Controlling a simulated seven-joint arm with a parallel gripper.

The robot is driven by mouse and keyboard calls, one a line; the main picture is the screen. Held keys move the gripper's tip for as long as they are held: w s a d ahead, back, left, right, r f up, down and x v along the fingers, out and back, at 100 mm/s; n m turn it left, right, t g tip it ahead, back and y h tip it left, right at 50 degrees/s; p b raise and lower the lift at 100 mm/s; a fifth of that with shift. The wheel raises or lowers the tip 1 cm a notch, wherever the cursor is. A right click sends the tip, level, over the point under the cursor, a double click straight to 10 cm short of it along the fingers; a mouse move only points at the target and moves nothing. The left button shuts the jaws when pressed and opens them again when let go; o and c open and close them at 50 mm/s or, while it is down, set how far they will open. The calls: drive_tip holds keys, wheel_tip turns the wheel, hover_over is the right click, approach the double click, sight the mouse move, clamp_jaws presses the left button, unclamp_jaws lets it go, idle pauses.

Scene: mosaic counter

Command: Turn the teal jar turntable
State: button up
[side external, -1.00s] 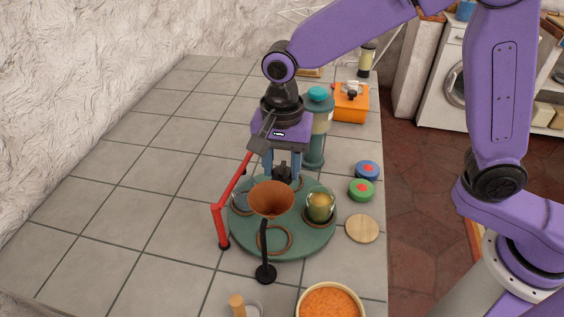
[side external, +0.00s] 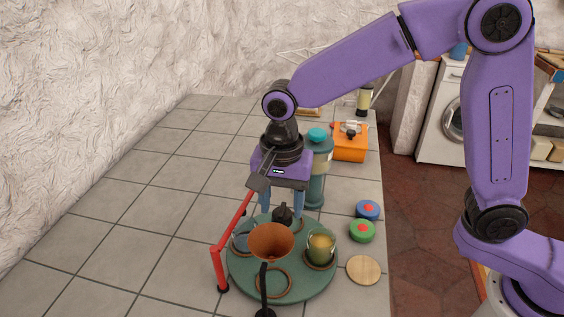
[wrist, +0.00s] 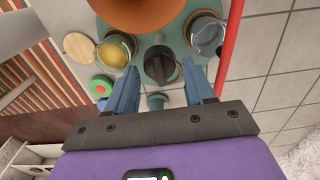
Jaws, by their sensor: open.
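The teal turntable (side external: 312,290) is a round disc on the counter with ring-shaped seats. A jar with yellow contents (side external: 320,247) stands on its right side, and a clear glass jar (side external: 243,238) on its left. A black knob (side external: 282,214) rises from the turntable and also shows in the wrist view (wrist: 160,64). My gripper (side external: 282,208) is open over the turntable. Its two blue fingers lie on either side of the knob, apart from it in the wrist view (wrist: 161,88). I cannot tell how far down the fingers reach.
A copper funnel (side external: 271,241) on a black stand hangs over the front of the turntable. A red bent post (side external: 219,262) stands at its left. A teal canister (side external: 316,185), orange box (side external: 350,147), blue button (side external: 368,209), green button (side external: 361,231) and wooden disc (side external: 364,269) are nearby. The left counter is clear.

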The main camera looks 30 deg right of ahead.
wheel_tip(320, 180, up, 16)
drive_tip(key=shift+r, duration=0.25)
idle(0.6)
drive_tip(key=s+d+f+n, duration=0.7)
drive_tip(key=s+d+n, duration=0.3)
drive_tip(key=d, duration=0.1)
drive_tip(key=s+d+f+n, duration=0.8)
drive_tip(key=s+d+n, duration=0.3)
drive_tip(key=shift+s+d+f+n, duration=0.25)
drive_tip(key=shift+s+d+n, duration=0.05)
